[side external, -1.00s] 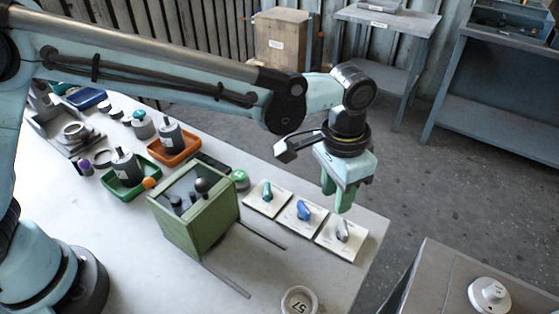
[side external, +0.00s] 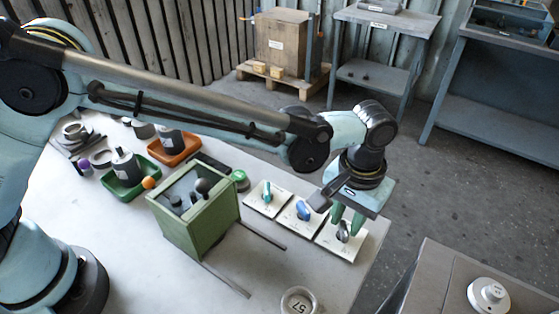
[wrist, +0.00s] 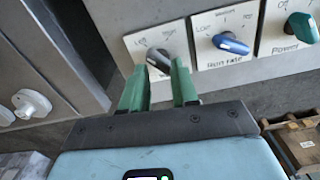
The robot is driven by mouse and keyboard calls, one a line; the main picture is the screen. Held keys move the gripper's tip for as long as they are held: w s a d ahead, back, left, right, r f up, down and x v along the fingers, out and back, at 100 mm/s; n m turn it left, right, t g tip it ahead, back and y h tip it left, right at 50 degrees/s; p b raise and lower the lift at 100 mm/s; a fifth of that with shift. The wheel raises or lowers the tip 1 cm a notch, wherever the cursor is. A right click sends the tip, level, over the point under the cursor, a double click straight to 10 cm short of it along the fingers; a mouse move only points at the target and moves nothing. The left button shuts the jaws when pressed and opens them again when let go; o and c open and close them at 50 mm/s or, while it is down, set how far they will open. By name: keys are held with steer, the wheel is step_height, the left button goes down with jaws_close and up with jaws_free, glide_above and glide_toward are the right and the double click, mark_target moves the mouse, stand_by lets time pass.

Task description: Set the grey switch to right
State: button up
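The grey switch (side external: 342,236) is a small knob on a white plate, the nearest of three in the side view. In the wrist view the grey switch (wrist: 158,60) lies between and just beyond my fingertips. My gripper (side external: 347,226) points down above it, with its two green fingers apart. In the wrist view my gripper (wrist: 160,72) is open with a finger on either side of the knob. I cannot tell whether either finger touches it. The fingers partly hide the plate and its labels.
The blue switch (side external: 302,210) sits beside the grey one, and a green switch (side external: 267,192) beyond it. A green box (side external: 205,225) with a dark ball knob stands to the left. A round cup (side external: 299,302) marked 57 is at the front. The table's right edge is close by.

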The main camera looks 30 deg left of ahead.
mark_target(343, 231)
steer(key=n, duration=0.2)
steer(key=f+n, duration=0.1)
steer(key=n, duration=0.5)
steer(key=shift+f, duration=0.75)
jaws_close()
steer(key=m, duration=0.4)
steer(key=shift+m, duration=0.4)
